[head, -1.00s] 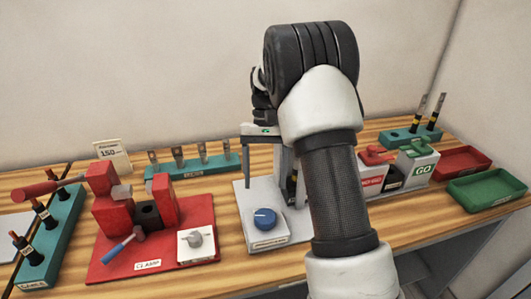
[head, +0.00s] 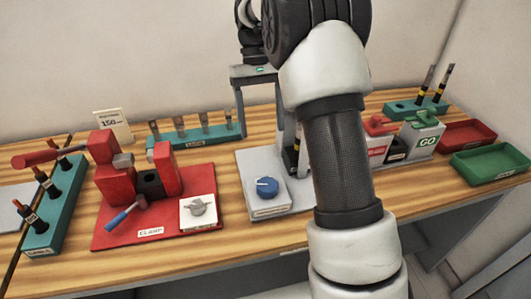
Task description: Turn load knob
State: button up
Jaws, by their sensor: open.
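A round blue knob (head: 267,187) sits on the front of a light grey base plate (head: 284,207) in the middle of the table. Its label is too small to read. A second, grey knob (head: 197,207) sits on a white plate at the front right of the red clamp base (head: 155,238). My gripper (head: 261,126) points down with its two fingers wide apart and nothing between them. In the picture it is above the blue knob, apart from it. My arm hides part of the grey station behind the knob.
The red clamp (head: 104,165) stands left of the blue knob. A teal rack (head: 205,137) is behind. GO and no-go boxes (head: 427,136), a red tray (head: 470,134) and a green tray (head: 488,163) are at right. Bare wood lies in front.

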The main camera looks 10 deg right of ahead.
jog(key=s+a+n+t+h+b, duration=0.4)
jog(key=a+n, duration=0.3)
jog(key=n, duration=0.7)
jog(key=n+b, duration=0.3)
jog(key=b, duration=0.1)
send_near(265, 184)
jog(key=shift+h, duration=0.3)
jog(key=x, duration=0.8)
jog(key=shift+a+f, duration=0.15)
jog(key=shift+f, duration=0.25)
jog(key=c, duration=1.1)
